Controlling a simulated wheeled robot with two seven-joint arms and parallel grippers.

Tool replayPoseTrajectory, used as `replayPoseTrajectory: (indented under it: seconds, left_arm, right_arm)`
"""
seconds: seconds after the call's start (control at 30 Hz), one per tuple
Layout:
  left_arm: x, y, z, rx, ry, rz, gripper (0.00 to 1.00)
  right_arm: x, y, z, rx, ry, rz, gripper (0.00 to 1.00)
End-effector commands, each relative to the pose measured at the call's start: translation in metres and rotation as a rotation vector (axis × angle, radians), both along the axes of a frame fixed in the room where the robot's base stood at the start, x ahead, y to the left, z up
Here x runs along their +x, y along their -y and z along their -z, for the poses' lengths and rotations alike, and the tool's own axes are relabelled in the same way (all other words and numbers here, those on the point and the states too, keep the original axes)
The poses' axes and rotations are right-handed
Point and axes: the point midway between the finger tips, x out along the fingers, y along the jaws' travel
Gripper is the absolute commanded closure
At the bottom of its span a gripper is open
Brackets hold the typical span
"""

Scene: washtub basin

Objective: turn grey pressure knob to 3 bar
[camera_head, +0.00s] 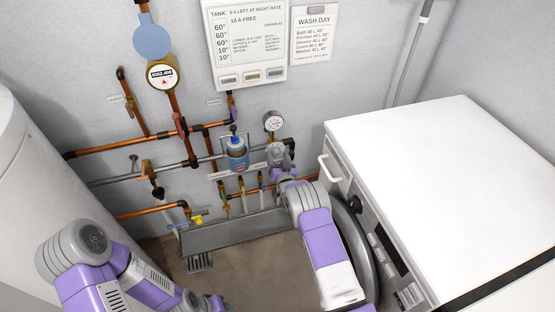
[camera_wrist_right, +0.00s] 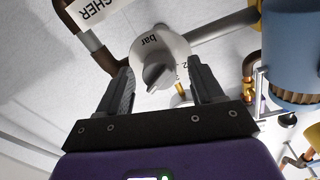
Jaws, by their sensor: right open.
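The grey pressure knob (camera_wrist_right: 157,75) shows in the right wrist view as a ridged pointer on a pale round dial marked "bar" (camera_wrist_right: 150,42). My right gripper (camera_wrist_right: 160,82) is open, with one dark finger on each side of the knob. Whether the fingers touch it cannot be told. In the head view my right gripper (camera_head: 280,168) is at the wall pipes, just below the round pressure gauge (camera_head: 273,121), and largely covers the knob. My left arm is at the lower left; its gripper fingers cannot be made out.
Copper pipes (camera_head: 115,147) run along the wall. A white washing machine (camera_head: 440,170) stands right; a grey trough (camera_head: 235,232) lies below.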

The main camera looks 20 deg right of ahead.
Motion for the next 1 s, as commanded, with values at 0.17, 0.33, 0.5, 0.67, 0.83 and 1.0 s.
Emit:
replayPoseTrajectory:
  seconds: [0.17,0.33,0.5,0.67,0.83,1.0]
  left_arm:
    - [0.0000,0.0000,0.0029,0.000,0.000,0.000,0.57]
    - [0.0000,0.0000,0.0026,0.000,0.000,0.000,0.57]
    - [0.0000,0.0000,0.0026,0.000,0.000,0.000,0.57]
    - [0.0000,0.0000,0.0027,0.000,0.000,0.000,0.57]
    - [0.0000,0.0000,0.0027,0.000,0.000,0.000,0.57]
    - [0.0000,0.0000,0.0027,0.000,0.000,0.000,0.57]
  right_arm:
    - [0.0067,-0.0001,-0.0001,0.000,0.000,0.000,0.34]
    - [0.0070,0.0000,-0.0004,0.001,-0.001,0.000,0.34]
    - [0.0068,0.0000,-0.0003,0.001,-0.001,0.001,0.49]
    - [0.0067,0.0000,-0.0003,0.001,-0.001,0.001,0.73]
    - [0.0067,-0.0003,-0.0001,0.000,-0.001,0.000,0.88]
    - [0.0066,-0.0005,0.0001,-0.019,0.000,0.000,0.88]
